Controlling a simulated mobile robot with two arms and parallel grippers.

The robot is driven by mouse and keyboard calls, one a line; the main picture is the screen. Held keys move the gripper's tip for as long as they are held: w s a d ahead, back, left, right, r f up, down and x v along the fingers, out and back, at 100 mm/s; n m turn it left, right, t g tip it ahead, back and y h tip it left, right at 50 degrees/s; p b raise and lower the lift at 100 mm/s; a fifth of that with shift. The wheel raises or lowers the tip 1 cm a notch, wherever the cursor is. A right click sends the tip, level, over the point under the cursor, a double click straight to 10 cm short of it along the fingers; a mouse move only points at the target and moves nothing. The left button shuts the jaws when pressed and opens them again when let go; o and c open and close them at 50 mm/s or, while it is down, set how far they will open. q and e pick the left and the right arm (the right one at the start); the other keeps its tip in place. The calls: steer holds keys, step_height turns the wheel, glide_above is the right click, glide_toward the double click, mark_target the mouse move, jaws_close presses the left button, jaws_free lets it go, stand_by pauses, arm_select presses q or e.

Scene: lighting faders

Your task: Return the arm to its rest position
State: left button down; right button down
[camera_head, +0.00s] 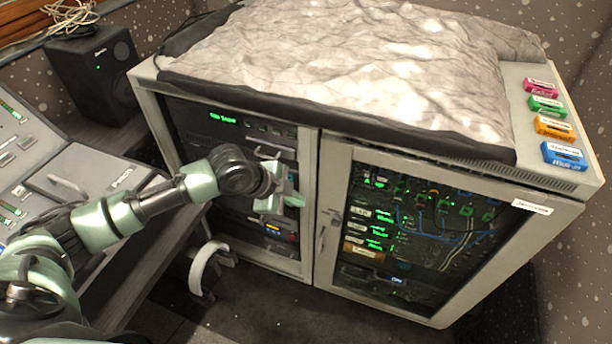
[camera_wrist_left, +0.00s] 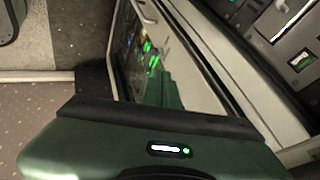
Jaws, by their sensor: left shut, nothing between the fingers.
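My left arm reaches in from the left of the head view. Its left gripper (camera_head: 292,200) is shut and empty, held in front of the left door of the rack cabinet (camera_head: 311,215). I cannot tell whether it touches the door. In the left wrist view, the green gripper body fills the bottom and its finger (camera_wrist_left: 163,92) points towards a door frame with green lights behind it. My right gripper is not in view.
A fader console (camera_head: 88,172) stands at the left, below my arm, with a black speaker (camera_head: 95,70) behind it. A rumpled grey cover (camera_head: 350,60) lies on the cabinet. Coloured labelled boxes, including a blue one (camera_head: 565,155), line its right edge. A white curved object (camera_head: 208,268) stands low before the cabinet.

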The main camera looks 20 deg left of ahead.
arm_select(q)
steer(key=a+f+n+y, duration=0.1)
steer(key=a+f+n, duration=0.25)
steer(key=f, duration=0.65)
steer(key=a+f+n+y, duration=0.1)
steer(key=a+f+n, duration=0.25)
steer(key=f, duration=0.75)
steer(key=s+a+f+n+y, duration=0.1)
steer(key=s+a+f+n, duration=0.15)
steer(key=s+f, duration=0.65)
steer(key=s+d+f+n+g, duration=0.1)
steer(key=s+f, duration=0.5)
steer(key=s, duration=0.6)
steer(key=s+d+f+n+g+y, duration=0.1)
steer(key=s+f, duration=0.5)
steer(key=s, duration=0.6)
steer(key=s+d+f+n+g, duration=0.2)
steer(key=s+f, duration=0.4)
steer(key=s, duration=0.6)
steer(key=shift+d+n+g, duration=0.3)
steer(key=shift+d+n, duration=0.05)
steer(key=shift+d, duration=0.45)
